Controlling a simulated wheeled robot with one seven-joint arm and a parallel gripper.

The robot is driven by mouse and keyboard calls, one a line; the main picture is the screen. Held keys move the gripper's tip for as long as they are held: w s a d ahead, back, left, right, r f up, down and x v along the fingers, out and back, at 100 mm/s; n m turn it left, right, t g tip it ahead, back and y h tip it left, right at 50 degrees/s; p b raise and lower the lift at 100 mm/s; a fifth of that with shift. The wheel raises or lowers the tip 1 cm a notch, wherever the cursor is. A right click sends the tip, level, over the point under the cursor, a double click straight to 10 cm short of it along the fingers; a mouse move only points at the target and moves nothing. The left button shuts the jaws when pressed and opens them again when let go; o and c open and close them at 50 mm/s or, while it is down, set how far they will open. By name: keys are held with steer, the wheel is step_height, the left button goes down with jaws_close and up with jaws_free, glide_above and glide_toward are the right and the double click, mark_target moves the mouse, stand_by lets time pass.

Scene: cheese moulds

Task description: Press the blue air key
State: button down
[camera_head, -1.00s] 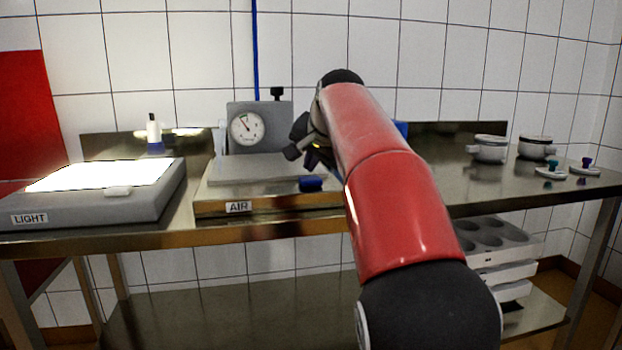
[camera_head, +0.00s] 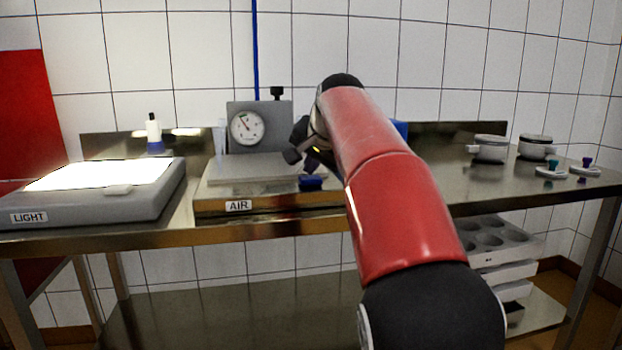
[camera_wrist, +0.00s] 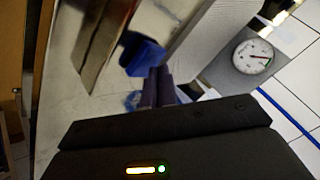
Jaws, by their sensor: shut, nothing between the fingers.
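The blue air key (camera_head: 310,183) sits on the front right part of the box labelled AIR (camera_head: 238,206). My gripper (camera_head: 312,166) is shut and empty, with its dark fingertips right at the key's top in the head view. In the wrist view the shut fingers (camera_wrist: 158,78) point at the blue key (camera_wrist: 144,57) and overlap its lower edge. I cannot tell for sure whether the tips touch it. My red arm hides the right end of the box.
A pressure gauge (camera_head: 247,127) stands behind the AIR box. A lit LIGHT box (camera_head: 150,207) is at left, with a small bottle (camera_head: 153,134) behind it.

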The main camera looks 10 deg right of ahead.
mark_target(312, 179)
steer(key=shift+f, duration=0.4)
stand_by(0.3)
steer(key=shift+r, duration=0.1)
steer(key=shift+r+p, duration=0.65)
steer(key=shift+r, duration=0.1)
step_height(312, 179, up, 4)
steer(key=p, duration=0.3)
steer(key=shift+p, duration=0.4)
step_height(312, 179, up, 2)
